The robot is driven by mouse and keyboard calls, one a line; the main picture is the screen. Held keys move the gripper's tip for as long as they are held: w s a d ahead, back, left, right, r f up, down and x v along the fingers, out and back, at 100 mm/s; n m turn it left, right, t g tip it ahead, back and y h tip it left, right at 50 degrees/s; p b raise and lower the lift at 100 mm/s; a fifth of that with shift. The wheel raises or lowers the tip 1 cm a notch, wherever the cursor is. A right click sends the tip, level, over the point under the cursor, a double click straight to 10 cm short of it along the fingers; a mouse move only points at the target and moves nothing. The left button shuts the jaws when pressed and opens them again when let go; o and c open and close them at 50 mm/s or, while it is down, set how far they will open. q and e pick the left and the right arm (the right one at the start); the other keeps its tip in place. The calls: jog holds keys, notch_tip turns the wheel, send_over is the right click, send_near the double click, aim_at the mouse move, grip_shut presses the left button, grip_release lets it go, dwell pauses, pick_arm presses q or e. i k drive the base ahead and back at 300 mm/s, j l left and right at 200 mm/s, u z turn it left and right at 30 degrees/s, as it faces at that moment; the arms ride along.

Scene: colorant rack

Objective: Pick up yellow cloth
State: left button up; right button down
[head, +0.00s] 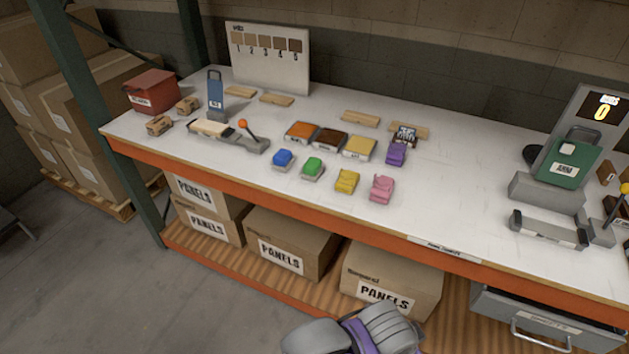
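The yellow cloth (347,181) is a small folded bundle on the white tabletop, near the front edge in the middle of the head view. A pink cloth (382,188) lies to its right and a green one (313,168) to its left. A blue cloth (283,159) is farther left, and a purple one (397,154) lies behind the pink. Nothing covers the yellow cloth. Neither gripper's fingers show in the head view. Only a grey and purple part of my body shows at the bottom edge, well below the table.
Orange (301,132), brown (330,138) and yellow (359,147) colorant trays sit behind the cloths. A lever device (228,135) stands left. A green-panelled machine (566,160) stands right. The tabletop between the pink cloth and that machine is clear. Panel boxes (290,240) fill the lower shelf.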

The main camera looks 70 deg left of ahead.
aim_at(348, 180)
jog(key=u, duration=2.05)
jog(key=i+j+z, duration=0.1)
jog(key=z, duration=0.35)
jog(key=j+z, duration=0.25)
jog(key=z, duration=0.2)
jog(key=i+j+z, duration=0.1)
jog(key=j+z, duration=0.15)
jog(key=z, duration=0.25)
jog(key=j+z, duration=0.2)
jog(key=j, duration=0.35)
jog(key=k+j+z, duration=0.15)
jog(key=j, duration=0.35)
jog(key=i, duration=0.05)
